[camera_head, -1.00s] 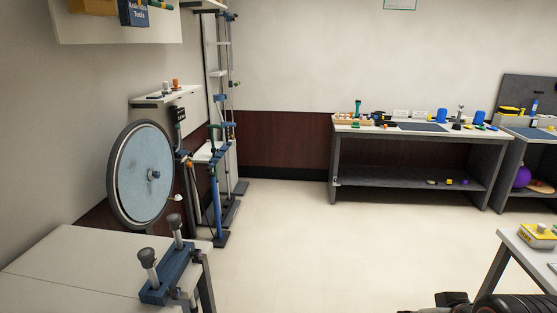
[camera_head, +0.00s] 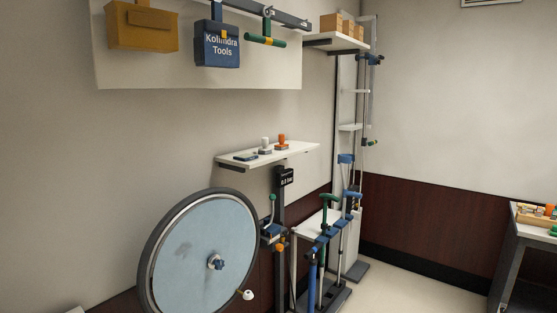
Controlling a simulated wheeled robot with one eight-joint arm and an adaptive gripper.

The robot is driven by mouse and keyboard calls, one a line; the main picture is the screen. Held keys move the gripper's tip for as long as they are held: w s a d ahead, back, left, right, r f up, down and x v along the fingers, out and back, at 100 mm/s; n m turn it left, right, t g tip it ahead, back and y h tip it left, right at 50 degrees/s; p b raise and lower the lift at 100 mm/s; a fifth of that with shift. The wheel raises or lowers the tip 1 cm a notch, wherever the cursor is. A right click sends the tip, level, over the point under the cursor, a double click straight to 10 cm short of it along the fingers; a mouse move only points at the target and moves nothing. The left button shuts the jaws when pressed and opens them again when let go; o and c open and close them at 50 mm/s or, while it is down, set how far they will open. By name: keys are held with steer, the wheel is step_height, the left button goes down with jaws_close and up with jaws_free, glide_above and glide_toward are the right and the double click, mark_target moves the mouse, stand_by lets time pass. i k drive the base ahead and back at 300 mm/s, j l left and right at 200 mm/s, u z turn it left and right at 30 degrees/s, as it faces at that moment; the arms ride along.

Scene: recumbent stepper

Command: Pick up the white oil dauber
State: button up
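A small white-topped piece (camera_head: 265,145) stands upright on the white wall shelf (camera_head: 305,151); it looks like the white oil dauber, but it is too small to be sure. A similar orange-topped piece (camera_head: 282,142) stands just to its right. A flat dark item (camera_head: 246,156) lies to its left on the same shelf. My gripper is not in view.
A large disc wheel (camera_head: 205,255) stands below the shelf, with a white knob (camera_head: 247,294) at its lower right. A blue and green stepper frame (camera_head: 330,230) stands to its right. Bags hang above. Free floor (camera_head: 410,285) shows at right.

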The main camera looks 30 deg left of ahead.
mark_target(265, 143)
steer(key=i+j+u, duration=0.2)
steer(key=i+u, duration=0.5)
steer(key=u, duration=0.15)
steer(key=i+u, duration=0.45)
steer(key=i+l+u, duration=0.15)
steer(key=u, duration=0.25)
steer(key=i, duration=0.1)
